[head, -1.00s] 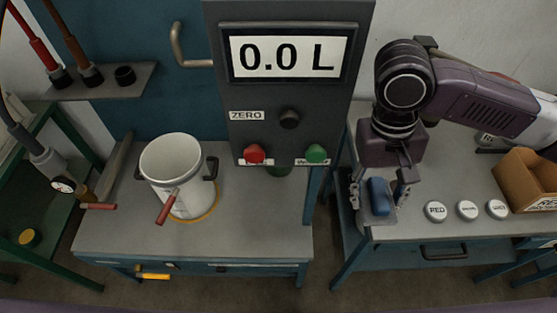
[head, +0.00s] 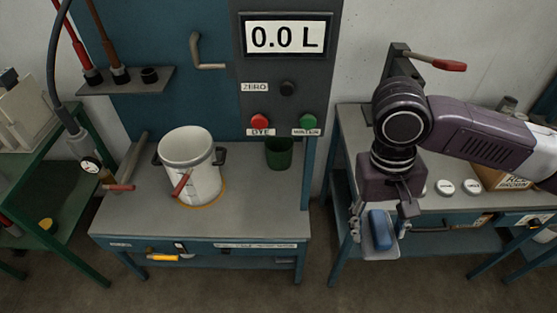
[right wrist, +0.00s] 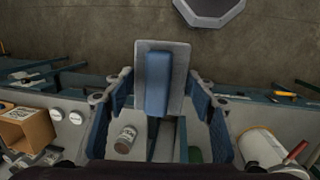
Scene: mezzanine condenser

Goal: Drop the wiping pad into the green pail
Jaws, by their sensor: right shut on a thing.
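The wiping pad is a grey plate with a blue block on it (head: 381,230). My right gripper (head: 380,222) is shut on it and holds it in the air in front of the right bench. In the right wrist view the pad (right wrist: 178,80) sits between the two fingers. The green pail (head: 279,154) stands at the back right of the middle bench, under the panel, to the left of my right gripper. The panel hides part of its top. My left gripper is not in view.
A white pot (head: 187,152) with a red-handled tool stands on the middle bench (head: 250,215). The grey panel (head: 287,80) overhangs the pail. The right bench (head: 352,135) holds white lids (head: 445,187) and a cardboard box (head: 500,180). Bare floor separates the benches.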

